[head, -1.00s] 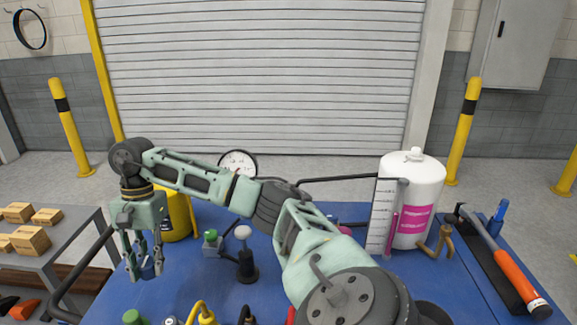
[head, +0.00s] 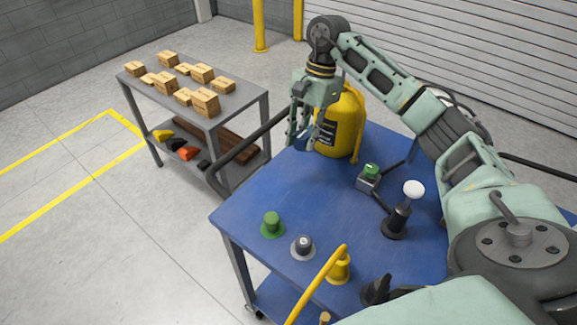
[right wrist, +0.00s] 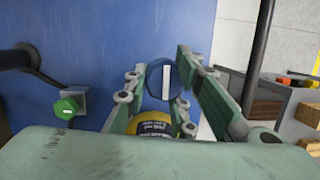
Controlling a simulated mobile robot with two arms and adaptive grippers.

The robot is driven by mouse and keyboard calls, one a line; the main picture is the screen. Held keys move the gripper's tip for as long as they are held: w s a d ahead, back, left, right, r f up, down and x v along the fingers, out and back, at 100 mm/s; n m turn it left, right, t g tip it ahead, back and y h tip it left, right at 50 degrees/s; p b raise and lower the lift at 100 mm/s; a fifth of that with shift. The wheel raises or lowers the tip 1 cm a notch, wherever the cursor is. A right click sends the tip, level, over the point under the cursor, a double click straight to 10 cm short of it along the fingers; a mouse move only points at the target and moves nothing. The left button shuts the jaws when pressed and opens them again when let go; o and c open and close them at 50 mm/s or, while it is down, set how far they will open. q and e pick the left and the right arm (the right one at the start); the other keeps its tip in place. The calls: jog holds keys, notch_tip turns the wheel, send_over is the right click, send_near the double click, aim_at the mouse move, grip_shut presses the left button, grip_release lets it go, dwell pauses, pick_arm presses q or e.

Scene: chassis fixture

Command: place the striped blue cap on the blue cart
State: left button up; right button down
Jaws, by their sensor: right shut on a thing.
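The striped blue cap (right wrist: 167,82) shows in the right wrist view as a dark blue disc with a white stripe, between the two fingers of my right gripper. In the head view my right gripper (head: 301,138) points down by the far left edge of the blue cart (head: 320,195), just left of the yellow bottle (head: 352,118). It is shut on the cap, which the fingers mostly hide in the head view. The cart's blue top (right wrist: 185,25) lies behind the cap in the wrist view. My left gripper is not in view.
The left-middle of the top is clear. A grey table (head: 228,97) with boxes stands left.

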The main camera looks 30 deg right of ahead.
jog(key=p, duration=0.4)
send_over(271, 193)
jog(key=d, duration=0.1)
notch_tip(271, 193, down, 6)
jog(key=shift+w+r, duration=0.15)
jog(key=shift+f, duration=0.45)
notch_tip(271, 193, down, 3)
jog(key=shift+f+p, duration=0.1)
jog(key=shift+p, duration=0.6)
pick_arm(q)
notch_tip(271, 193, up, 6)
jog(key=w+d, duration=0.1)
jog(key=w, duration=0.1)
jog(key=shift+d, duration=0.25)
pick_arm(e)
jog(key=shift+f, duration=0.1)
pick_arm(q)
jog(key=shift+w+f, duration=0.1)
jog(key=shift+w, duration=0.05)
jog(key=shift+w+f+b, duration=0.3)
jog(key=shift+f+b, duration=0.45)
jog(key=shift+b, duration=0.2)
pick_arm(e)
jog(key=shift+f, duration=0.6)
jog(key=c, duration=1.5)
grip_release()
